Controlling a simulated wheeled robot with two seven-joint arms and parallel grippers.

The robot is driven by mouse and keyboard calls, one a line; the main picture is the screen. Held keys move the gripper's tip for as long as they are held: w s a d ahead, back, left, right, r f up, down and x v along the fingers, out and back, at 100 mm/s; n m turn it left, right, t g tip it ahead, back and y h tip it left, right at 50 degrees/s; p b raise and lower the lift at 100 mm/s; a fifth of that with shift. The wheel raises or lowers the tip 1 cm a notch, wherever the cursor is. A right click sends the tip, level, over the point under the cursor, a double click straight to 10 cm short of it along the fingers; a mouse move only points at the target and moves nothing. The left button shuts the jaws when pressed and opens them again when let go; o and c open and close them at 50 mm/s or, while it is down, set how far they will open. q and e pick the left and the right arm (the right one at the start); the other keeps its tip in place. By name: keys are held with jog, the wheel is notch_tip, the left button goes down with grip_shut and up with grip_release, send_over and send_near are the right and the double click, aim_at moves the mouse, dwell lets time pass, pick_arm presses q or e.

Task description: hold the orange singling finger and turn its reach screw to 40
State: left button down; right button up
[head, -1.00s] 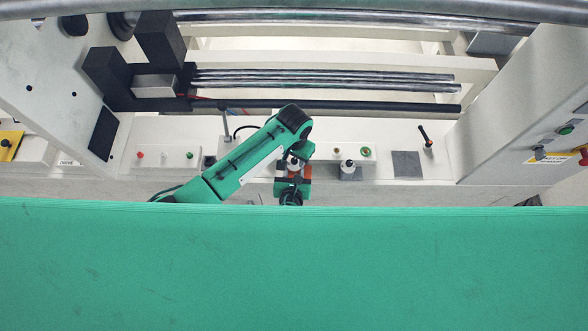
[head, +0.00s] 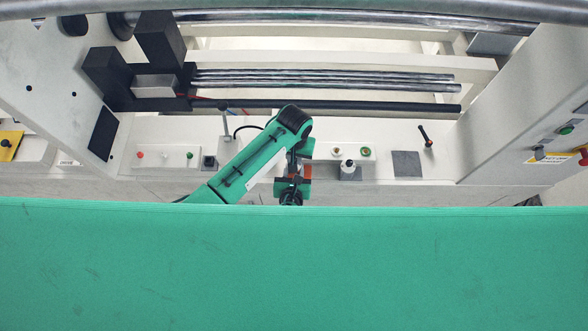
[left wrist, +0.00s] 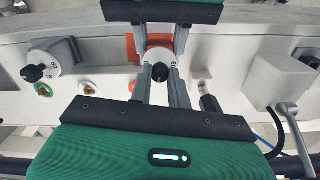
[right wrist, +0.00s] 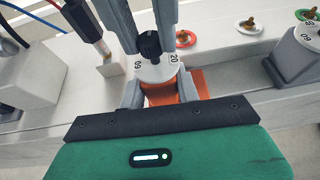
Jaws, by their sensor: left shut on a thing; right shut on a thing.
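The orange singling finger (right wrist: 185,95) sits low in the right wrist view, under a white dial (right wrist: 158,70) topped by the black reach-screw knob (right wrist: 150,45). Numbers like 20 and 60 show inverted on the dial; the setting cannot be read. My right gripper (right wrist: 160,90) is shut on the orange body, one finger each side. My left gripper (left wrist: 162,82) is shut on the black knob (left wrist: 160,72), its fingers flanking it; they come in from the top of the right wrist view. In the head view the orange part (head: 305,170) is mostly hidden between green gripper parts.
A similar black knob on a grey block (head: 348,168) stands to the right, beside a green-ringed button (head: 365,152). A grey pad (head: 406,164) and black lever (head: 426,136) lie farther right. A light box with a lever (left wrist: 285,80) is close at right in the left wrist view.

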pick_arm(q)
jog(key=c, duration=1.7)
grip_release()
jog(key=shift+n, duration=0.5)
pick_arm(e)
jog(key=shift+s+f, duration=0.15)
jog(key=shift+f, duration=0.05)
pick_arm(q)
jog(key=o, duration=0.4)
jog(key=shift+r, duration=3)
pick_arm(e)
jog(key=o, duration=1.3)
jog(key=shift+r, duration=0.15)
jog(key=shift+w, duration=0.2)
jog(key=c, duration=0.7)
